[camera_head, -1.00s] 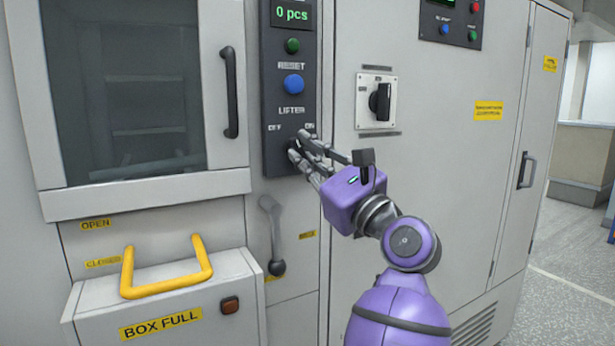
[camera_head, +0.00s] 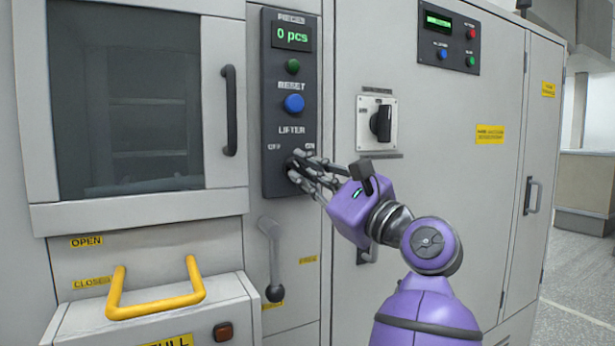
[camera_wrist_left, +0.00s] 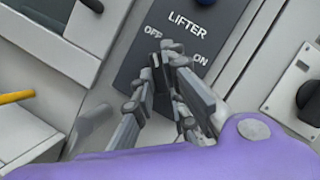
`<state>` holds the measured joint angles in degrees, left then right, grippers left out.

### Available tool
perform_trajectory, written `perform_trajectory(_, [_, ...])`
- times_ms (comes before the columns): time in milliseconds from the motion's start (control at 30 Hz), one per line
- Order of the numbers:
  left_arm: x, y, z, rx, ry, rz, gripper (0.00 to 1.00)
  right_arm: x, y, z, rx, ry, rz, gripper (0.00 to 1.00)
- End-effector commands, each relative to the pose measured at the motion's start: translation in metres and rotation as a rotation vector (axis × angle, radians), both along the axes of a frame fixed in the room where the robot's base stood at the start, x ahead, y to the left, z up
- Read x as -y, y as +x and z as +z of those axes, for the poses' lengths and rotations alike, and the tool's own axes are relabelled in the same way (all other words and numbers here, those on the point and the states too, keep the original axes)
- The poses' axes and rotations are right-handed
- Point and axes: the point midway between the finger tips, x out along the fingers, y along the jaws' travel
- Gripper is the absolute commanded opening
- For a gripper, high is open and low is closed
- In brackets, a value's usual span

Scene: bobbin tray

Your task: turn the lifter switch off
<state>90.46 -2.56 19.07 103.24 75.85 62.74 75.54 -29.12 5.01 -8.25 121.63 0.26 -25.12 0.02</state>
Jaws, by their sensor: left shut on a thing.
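The lifter switch (camera_wrist_left: 156,62) is a dark knob low on the dark control panel (camera_head: 272,178), under the word LIFTER, with OFF on its left and ON on its right. My left gripper (camera_head: 298,166) is at the switch, its fingers closed around the knob. In the left wrist view the left gripper (camera_wrist_left: 165,58) has a fingertip on each side of the knob, just below and between the two labels. The fingers hide most of the knob, so I cannot tell exactly which way it points. My right gripper is not in view.
Above the switch are a blue RESET button (camera_head: 294,103), a green button (camera_head: 293,66) and a display reading 0 pcs. A rotary switch (camera_head: 381,122) is to the right. A grey lever (camera_head: 272,262) hangs below, and a yellow handle (camera_head: 154,305) is at lower left.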

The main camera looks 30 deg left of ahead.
Motion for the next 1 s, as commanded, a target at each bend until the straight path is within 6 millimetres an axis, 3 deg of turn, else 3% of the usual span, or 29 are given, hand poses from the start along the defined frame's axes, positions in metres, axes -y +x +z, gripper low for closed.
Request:
perform_trajectory(67, [0.0,0.0,-0.001,0.001,-0.002,-0.002,0.0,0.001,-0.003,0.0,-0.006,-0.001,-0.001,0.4])
perform_trajectory(100, [0.0,0.0,-0.001,0.001,-0.002,-0.002,0.18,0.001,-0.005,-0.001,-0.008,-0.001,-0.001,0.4])
perform_trajectory(200, [0.0,0.0,-0.001,0.001,-0.002,-0.002,0.31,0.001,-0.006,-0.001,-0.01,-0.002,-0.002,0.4])
perform_trajectory(633, [0.009,-0.002,-0.003,0.0,-0.001,-0.004,0.31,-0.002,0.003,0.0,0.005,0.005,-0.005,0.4])
perform_trajectory(1000, [0.077,-0.02,-0.025,-0.003,-0.001,-0.005,0.31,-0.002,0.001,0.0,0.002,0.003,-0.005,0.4])
